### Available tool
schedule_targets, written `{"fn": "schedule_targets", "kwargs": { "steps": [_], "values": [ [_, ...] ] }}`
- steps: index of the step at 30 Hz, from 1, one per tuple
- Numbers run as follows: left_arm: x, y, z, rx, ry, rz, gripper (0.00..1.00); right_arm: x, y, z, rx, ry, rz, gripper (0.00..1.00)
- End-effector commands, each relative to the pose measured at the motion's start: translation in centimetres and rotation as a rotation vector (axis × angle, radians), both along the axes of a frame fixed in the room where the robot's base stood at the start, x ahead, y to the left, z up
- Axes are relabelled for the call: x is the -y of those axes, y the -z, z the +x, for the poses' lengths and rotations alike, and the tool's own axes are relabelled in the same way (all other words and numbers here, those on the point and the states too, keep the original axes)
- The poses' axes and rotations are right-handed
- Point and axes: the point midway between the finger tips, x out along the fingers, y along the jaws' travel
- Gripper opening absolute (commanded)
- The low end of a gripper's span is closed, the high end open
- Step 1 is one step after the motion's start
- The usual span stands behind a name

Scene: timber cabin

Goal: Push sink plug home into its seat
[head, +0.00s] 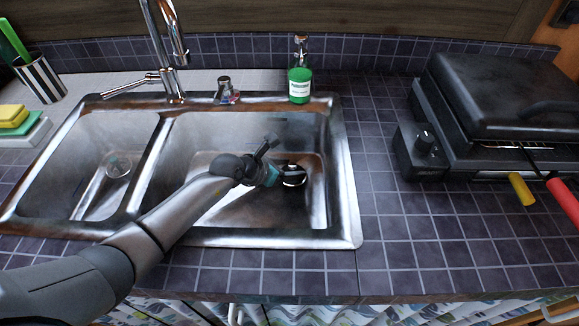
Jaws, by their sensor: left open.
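The steel sink (352,215) has two basins, and my left arm reaches over it from the lower left. My left gripper (277,163) is open inside the right basin, low over its floor. Just right of the fingers is a round dark-ringed piece with a bright, shiny centre, which looks like the sink plug (293,178) at the drain. The gripper partly covers its left side. I cannot tell how deep the plug sits or whether a finger touches it. My right gripper is not in view.
The faucet (170,60) rises behind the divider. A green soap bottle (300,84) stands at the back rim. A black grill (500,95) with yellow and red handles is on the right. Sponges (13,117) and a striped cup (40,78) are at the left. The tiled counter front right is clear.

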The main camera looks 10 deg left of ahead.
Motion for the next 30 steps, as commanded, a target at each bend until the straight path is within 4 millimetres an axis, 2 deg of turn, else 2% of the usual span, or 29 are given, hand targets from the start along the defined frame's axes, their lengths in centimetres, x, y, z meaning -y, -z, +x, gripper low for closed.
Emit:
{"fn": "schedule_targets", "kwargs": {
  "steps": [1,8,13,15,21,30],
  "values": [
    [0.5,1.1,-0.8,-0.021,0.005,-0.003,0.63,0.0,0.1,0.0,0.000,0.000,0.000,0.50],
    [0.5,0.6,-0.8,-0.020,0.005,-0.003,0.63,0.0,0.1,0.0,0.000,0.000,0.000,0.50],
    [0.4,-1.7,-0.6,-0.016,0.004,-0.002,0.63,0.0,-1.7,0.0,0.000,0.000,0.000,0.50],
    [0.4,-2.3,-0.5,-0.014,-0.003,-0.005,0.63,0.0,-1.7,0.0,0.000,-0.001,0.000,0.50],
    [0.2,-5.3,-0.4,-0.011,-0.003,-0.002,0.63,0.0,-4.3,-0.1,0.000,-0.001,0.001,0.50],
    [0.2,-8.4,-0.3,-0.008,-0.005,-0.002,0.63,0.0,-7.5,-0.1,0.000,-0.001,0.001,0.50]
  ]
}}
